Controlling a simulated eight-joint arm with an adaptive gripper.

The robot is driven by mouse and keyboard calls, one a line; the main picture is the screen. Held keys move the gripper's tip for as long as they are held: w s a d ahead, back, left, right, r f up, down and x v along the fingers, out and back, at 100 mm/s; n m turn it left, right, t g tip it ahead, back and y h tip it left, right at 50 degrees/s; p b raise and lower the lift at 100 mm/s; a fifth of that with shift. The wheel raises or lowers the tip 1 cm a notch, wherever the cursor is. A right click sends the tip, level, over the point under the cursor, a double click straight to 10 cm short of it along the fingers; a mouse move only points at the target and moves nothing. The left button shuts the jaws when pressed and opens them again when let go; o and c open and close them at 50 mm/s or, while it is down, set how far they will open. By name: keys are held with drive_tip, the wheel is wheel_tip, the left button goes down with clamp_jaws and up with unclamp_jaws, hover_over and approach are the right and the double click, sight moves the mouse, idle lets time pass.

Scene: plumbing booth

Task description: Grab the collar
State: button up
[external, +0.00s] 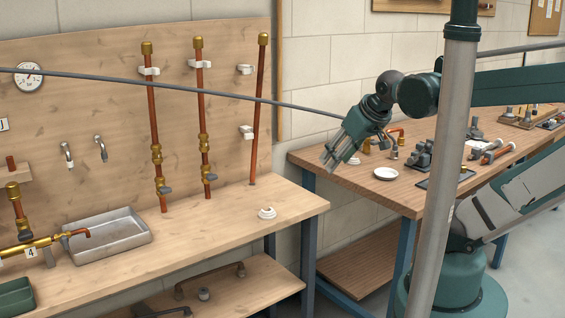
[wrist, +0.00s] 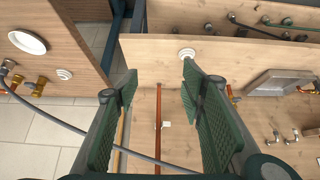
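A small white ringed piece, which looks like the collar (external: 267,212), sits on the light wooden bench near its right front corner. In the wrist view the collar (wrist: 187,53) shows just beyond the tip of the right-hand finger. A similar white piece (wrist: 64,74) lies on the darker table, partly hidden by my gripper in the external view. My gripper (external: 331,163) is in the air between the bench and that table, above and right of the collar. In the wrist view my gripper (wrist: 159,75) has its two green fingers wide apart with nothing between them.
A grey hose (external: 230,94) runs across in front of the board to my arm. Copper pipes (external: 202,130) stand against the board behind the bench. A metal tray (external: 110,236) is on the bench's left. A white dish (external: 386,174) lies on the darker table. The bench around the collar is clear.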

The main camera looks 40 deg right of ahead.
idle(0.4)
drive_tip(key=o, duration=0.3)
drive_tip(key=shift+w+r, duration=0.1)
